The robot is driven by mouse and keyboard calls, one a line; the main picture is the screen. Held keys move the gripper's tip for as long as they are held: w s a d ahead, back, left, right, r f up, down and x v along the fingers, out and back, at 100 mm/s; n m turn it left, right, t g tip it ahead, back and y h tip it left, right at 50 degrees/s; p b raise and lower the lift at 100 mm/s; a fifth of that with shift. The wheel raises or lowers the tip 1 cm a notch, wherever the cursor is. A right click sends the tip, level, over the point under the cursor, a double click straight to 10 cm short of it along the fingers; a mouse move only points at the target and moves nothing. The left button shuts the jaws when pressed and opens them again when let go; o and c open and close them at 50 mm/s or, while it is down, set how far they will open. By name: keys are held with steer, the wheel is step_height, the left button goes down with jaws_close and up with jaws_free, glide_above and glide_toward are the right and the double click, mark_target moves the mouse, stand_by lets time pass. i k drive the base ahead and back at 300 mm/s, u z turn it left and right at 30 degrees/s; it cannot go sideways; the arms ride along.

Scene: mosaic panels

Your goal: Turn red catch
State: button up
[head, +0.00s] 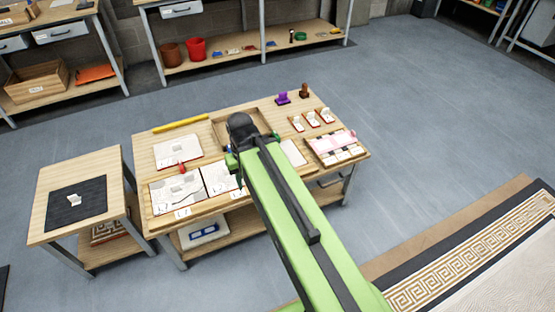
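A small red piece, which looks like the red catch (182,167), sits at the top edge of a pale mosaic panel (178,190) on the wooden worktable (150,222). A second pale panel (217,178) lies just right of it. My green arm reaches over the table from the lower right and bends at a dark joint. My gripper (234,164) is mostly hidden at the arm's end, right of the red piece and apart from it in the picture. Its fingers cannot be made out.
A white panel (178,151), a yellow bar (181,124) and a wooden tray (222,132) lie farther back. A side table (52,234) with a dark mat stands left. Grey floor is open around.

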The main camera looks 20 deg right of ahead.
mark_target(182, 165)
steer(key=k, duration=0.4)
steer(key=z, duration=0.1)
steer(key=i, duration=1.55)
steer(key=u, duration=0.7)
